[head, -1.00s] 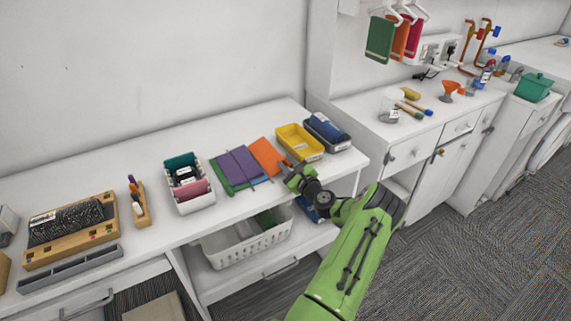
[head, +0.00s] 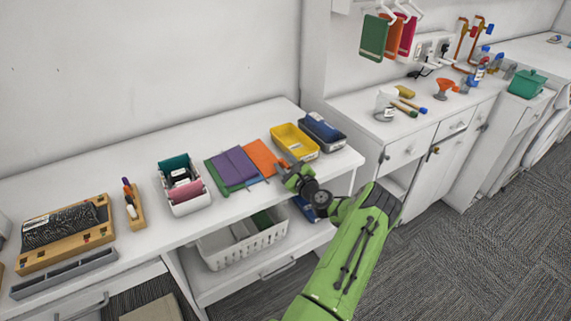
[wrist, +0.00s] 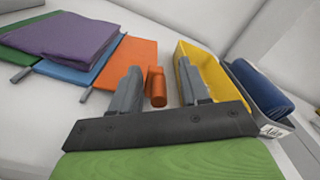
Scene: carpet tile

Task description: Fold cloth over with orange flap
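The cloth lies on the white worktop with its orange flap (head: 262,155) spread flat on the right side. The orange flap also shows in the wrist view (wrist: 132,57). A purple flap (head: 234,162) lies over the middle, with green (head: 219,170) and blue parts showing around it. Grey tabs stick out at the near edge. My gripper (head: 286,168) is low at the front of the worktop, just right of the orange flap. In the wrist view its fingers (wrist: 160,90) are apart, with a small orange cylindrical piece (wrist: 157,87) showing between them; contact is unclear.
A yellow bin (head: 295,142) and a dark bin with a blue roll (head: 322,130) stand right of the cloth. A white caddy (head: 185,190) stands to its left. A white basket (head: 243,244) sits on the shelf below.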

